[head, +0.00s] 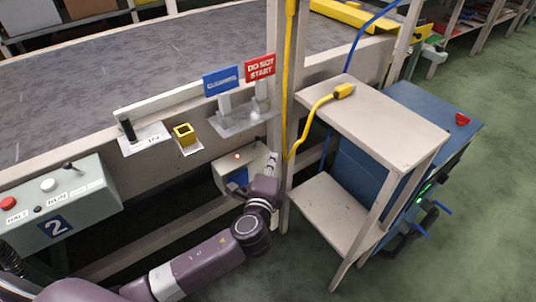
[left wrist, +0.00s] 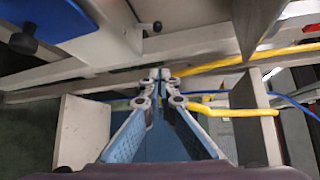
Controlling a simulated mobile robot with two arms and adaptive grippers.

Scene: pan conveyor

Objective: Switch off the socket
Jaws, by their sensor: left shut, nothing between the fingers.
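The socket box (head: 228,166) is a pale housing under the conveyor edge, with a small orange-red light (head: 237,156) lit on its top and a blue part (head: 238,178) on its front. My left gripper (head: 272,158) is at the right side of this box, its fingers shut and empty. In the left wrist view the fingers (left wrist: 160,74) meet at their tips, with a blue surface behind them. Whether they touch the box, I cannot tell. The switch itself is not clearly visible; my arm covers part of the box. My right gripper is not in view.
A yellow cable with a plug (head: 344,91) lies on the pale shelf stand (head: 385,125) to the right, beside a blue cabinet (head: 435,105). A post stands close to my gripper. A control box (head: 90,210) is at left. Signs (head: 221,81) stand above on the conveyor frame.

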